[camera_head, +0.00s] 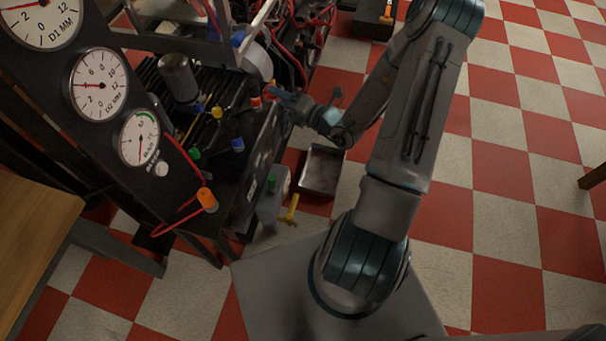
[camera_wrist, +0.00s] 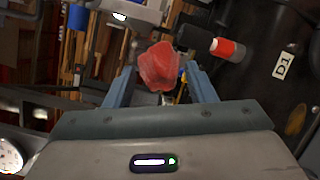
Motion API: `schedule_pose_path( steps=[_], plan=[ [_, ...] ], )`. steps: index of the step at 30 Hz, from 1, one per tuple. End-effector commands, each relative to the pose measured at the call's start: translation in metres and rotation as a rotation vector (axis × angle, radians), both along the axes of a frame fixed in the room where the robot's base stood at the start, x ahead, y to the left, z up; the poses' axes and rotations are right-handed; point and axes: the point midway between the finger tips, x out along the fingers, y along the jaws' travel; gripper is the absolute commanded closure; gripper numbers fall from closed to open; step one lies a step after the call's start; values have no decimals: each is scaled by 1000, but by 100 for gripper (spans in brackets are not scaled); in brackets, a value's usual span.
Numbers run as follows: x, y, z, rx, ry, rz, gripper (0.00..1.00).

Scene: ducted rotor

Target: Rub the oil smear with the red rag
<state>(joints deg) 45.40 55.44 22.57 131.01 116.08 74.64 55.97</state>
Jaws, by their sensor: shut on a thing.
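The red rag (camera_wrist: 160,66) is a crumpled red lump between the two blue fingers of my gripper (camera_wrist: 160,72) in the wrist view. My gripper is shut on it. In the head view my gripper (camera_head: 290,100) is at the upper right edge of the dark machine, and I cannot make out the rag there for certain. A brownish patch (camera_wrist: 296,121), which looks like the oil smear, is on a dark panel at the right of the wrist view, below the D1 label. The rag appears apart from this patch. I cannot pick out the smear in the head view.
The dark machine (camera_head: 258,150) carries hoses, coloured caps and a silver cylinder (camera_head: 178,78). A gauge panel (camera_head: 105,110) stands at left. A metal tray (camera_head: 321,171) and a green-capped bottle (camera_head: 271,205) are beside the machine. A red-capped fitting (camera_wrist: 228,49) is near my right finger. Open chequered floor lies right.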

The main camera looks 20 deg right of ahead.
Motion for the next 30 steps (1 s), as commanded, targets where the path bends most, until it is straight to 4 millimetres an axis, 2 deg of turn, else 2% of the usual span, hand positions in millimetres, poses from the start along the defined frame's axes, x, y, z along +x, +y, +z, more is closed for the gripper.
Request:
schedule_pose_path(
  steps=[1, 6, 9, 12, 15, 18, 21, 30],
  plan=[
    [-2, -6, -43, 1, 4, 18, 68],
    [-18, -18, -136, 0, 7, 114, 68],
    [-33, -22, -187, -1, 8, 180, 68],
    [-48, -24, -230, -2, 8, 241, 68],
    [-61, -25, -260, -3, 7, 292, 68],
    [-71, -26, -277, -4, 6, 325, 68],
    [-75, -26, -284, -4, 4, 343, 68],
    [-63, -7, -285, -4, 5, 348, 69]
  ],
)
